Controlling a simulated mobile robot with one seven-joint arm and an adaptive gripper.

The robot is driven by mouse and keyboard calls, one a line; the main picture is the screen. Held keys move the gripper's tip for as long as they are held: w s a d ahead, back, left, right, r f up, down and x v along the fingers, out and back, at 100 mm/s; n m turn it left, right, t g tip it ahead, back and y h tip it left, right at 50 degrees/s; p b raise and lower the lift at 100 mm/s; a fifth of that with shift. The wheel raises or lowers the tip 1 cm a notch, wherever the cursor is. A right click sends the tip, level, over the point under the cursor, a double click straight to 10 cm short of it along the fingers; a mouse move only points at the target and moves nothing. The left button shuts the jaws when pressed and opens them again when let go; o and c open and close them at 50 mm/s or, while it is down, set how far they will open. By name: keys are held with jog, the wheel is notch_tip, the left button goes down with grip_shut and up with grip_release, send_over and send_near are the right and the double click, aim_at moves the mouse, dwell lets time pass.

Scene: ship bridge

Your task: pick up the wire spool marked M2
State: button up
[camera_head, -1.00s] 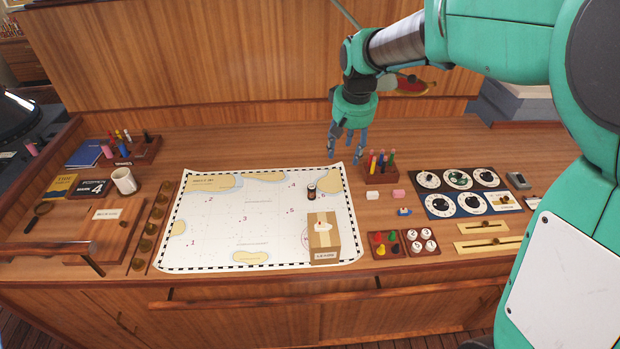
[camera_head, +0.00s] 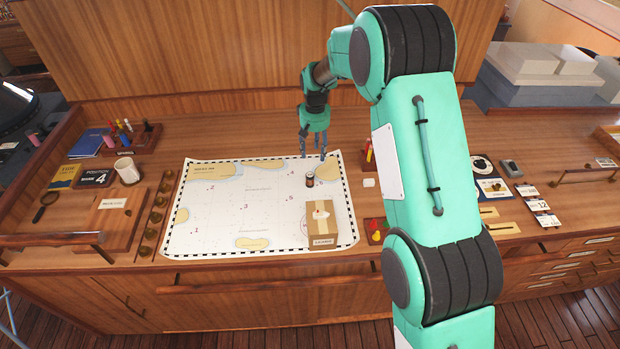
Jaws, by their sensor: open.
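No marking M2 is readable in this view, so I cannot tell for sure which thing is the spool. A small dark cylinder with a light and reddish band (camera_head: 309,180) stands upright on the chart (camera_head: 215,215), near its upper right corner. It could be the spool. My gripper (camera_head: 313,156) hangs with its fingers pointing down, open and empty, above and slightly behind the cylinder and apart from it. My arm covers part of the desk right of the chart.
A pen rack (camera_head: 367,158) and white block (camera_head: 369,183) lie to the right. The chart's middle is clear.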

send_over(310, 175)
notch_tip(310, 175, down, 4)
jog(key=f, duration=0.1)
jog(key=shift+r+p, duration=0.25)
jog(key=shift+p, duration=0.05)
jog(key=shift+d, duration=0.1)
jog(key=shift+f+p, duration=0.45)
jog(key=shift+f, duration=3.8)
jog(key=shift+f, duration=0.1)
jog(key=shift+f+p, duration=0.55)
jog(key=shift+f, duration=2)
jog(key=c, duration=1.3)
